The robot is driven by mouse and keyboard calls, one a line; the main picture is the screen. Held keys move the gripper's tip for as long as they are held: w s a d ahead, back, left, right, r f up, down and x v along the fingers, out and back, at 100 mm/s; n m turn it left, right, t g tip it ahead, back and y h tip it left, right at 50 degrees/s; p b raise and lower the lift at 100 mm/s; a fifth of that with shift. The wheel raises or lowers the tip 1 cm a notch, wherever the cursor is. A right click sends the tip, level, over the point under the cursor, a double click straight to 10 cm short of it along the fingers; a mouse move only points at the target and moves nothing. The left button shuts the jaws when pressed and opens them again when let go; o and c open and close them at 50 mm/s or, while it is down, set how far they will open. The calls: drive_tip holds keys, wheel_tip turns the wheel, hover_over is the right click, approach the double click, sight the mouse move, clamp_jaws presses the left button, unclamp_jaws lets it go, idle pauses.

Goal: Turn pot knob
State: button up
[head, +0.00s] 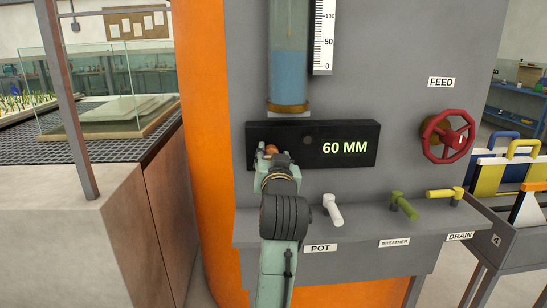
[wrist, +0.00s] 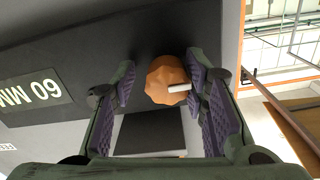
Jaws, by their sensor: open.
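A faceted orange-brown knob (head: 271,149) sits on the black display panel (head: 362,133), which reads 60 MM. In the wrist view the knob (wrist: 166,76) has a short white pointer toward the right finger. My gripper (head: 270,156) is open in front of the panel. In the wrist view the gripper's (wrist: 160,85) purple-padded fingers stand either side of the knob, with the knob nearer the right finger. I cannot tell whether that finger touches it.
A green lever (head: 403,205) and a yellow lever (head: 446,193) stand further right on the ledge (head: 385,232). A red handwheel (head: 447,136) is marked FEED. A blue-filled glass tube (head: 289,75) rises above the panel. An orange column face (head: 200,110) is at left.

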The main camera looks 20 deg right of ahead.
drive_tip(key=shift+w+a+r+y, duration=0.1)
drive_tip(key=shift+a+y, duration=0.2)
drive_tip(key=shift+a, duration=0.4)
drive_tip(key=d+v, duration=0.1)
drive_tip(key=v, duration=1)
drive_tip(key=shift+s, duration=0.55)
drive_tip(key=shift+a, duration=0.2)
